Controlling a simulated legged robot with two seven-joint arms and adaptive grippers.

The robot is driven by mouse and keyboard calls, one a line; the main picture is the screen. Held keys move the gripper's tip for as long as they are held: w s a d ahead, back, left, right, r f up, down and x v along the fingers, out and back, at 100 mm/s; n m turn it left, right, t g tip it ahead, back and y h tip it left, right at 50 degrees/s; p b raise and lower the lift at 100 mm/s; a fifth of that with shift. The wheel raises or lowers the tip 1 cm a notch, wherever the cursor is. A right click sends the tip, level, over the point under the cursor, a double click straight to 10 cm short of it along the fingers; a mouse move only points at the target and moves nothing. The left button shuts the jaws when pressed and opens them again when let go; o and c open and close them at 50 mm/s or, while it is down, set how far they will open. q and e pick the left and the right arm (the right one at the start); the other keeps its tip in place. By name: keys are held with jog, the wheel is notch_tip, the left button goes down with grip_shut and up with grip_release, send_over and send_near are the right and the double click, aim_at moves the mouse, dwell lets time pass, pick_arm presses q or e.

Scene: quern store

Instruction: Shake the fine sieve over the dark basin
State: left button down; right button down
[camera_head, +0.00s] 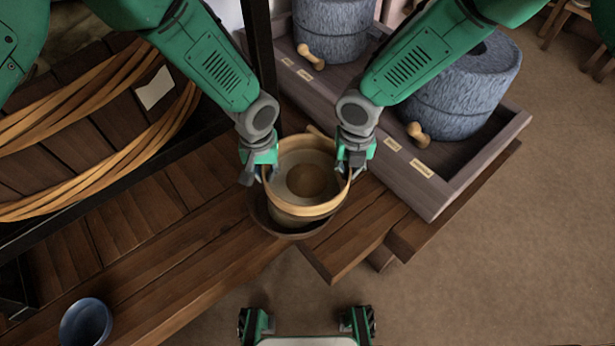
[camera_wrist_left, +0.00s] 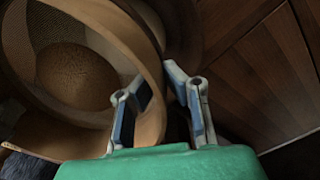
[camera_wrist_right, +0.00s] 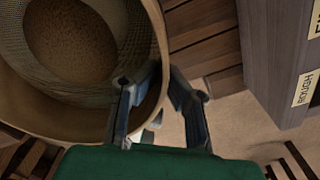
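The fine sieve (camera_head: 292,212) is a round pale wooden hoop with a mesh floor and a round heap of brown meal (camera_head: 306,180) in its middle. It stands over the dark basin (camera_head: 262,213), whose rim shows below and left of it; the basin's inside is hidden. My left gripper (camera_head: 260,172) is shut on the sieve's left rim, one finger inside and one outside, as the left wrist view (camera_wrist_left: 158,92) shows. My right gripper (camera_head: 354,168) is shut on the right rim the same way, seen in the right wrist view (camera_wrist_right: 160,85).
A wooden bench (camera_head: 190,235) bears the basin. Behind right, a wooden trough (camera_head: 450,190) with paper labels, one reading ROUGH (camera_wrist_right: 304,90), holds two grey millstones (camera_head: 335,30) (camera_head: 462,80). A blue bowl (camera_head: 86,322) stands front left. A hooped wooden vessel (camera_head: 100,120) is at left.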

pick_arm(q)
jog(key=shift+a, duration=0.5)
pick_arm(e)
jog(key=shift+a, duration=0.4)
jog(key=shift+r, duration=0.1)
jog(key=shift+d+r, duration=0.25)
jog(key=shift+r, duration=1.2)
pick_arm(q)
notch_tip(320, 180, up, 3)
jog(key=shift+d+f, duration=0.1)
jog(key=shift+d, duration=0.05)
pick_arm(e)
jog(key=shift+a, duration=0.15)
